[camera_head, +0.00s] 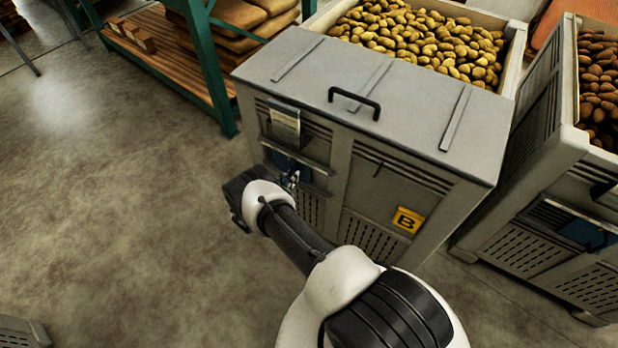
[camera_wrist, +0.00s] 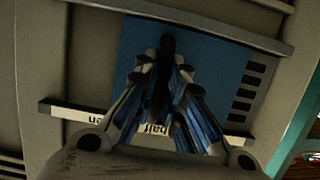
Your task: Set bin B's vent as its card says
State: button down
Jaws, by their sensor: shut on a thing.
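Bin B (camera_head: 420,165) is a grey bin with a yellow B label (camera_head: 408,219) on its front. Its card (camera_head: 285,123) is on the upper left of that front; its text is too small to read. Below the card is the blue vent plate (camera_head: 283,161), which also shows in the wrist view (camera_wrist: 215,55) with dark slots at its right. My gripper (camera_wrist: 166,62) is shut on the plate's dark handle (camera_wrist: 167,44). A pale label strip (camera_wrist: 75,112) runs behind the fingers, upside down; one word seems to be "half", the rest is partly hidden.
Bin B has a grey lid with a black handle (camera_head: 355,102), and potatoes (camera_head: 420,40) lie behind it. Another potato bin (camera_head: 545,190) stands close on the right. A green-framed rack (camera_head: 212,65) is at the back left. Open floor (camera_head: 110,220) lies left.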

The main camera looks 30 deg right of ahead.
aim_at(286, 166)
jog(key=shift+w+a, duration=0.4)
jog(key=shift+w, duration=0.4)
jog(key=shift+w+a, duration=0.45)
jog(key=shift+w, duration=0.3)
jog(key=shift+w+a, duration=0.4)
jog(key=shift+w, duration=0.4)
jog(key=c, duration=1)
grip_release()
jog(key=shift+a, duration=0.1)
jog(key=p+v, duration=0.2)
jog(key=v, duration=2.1)
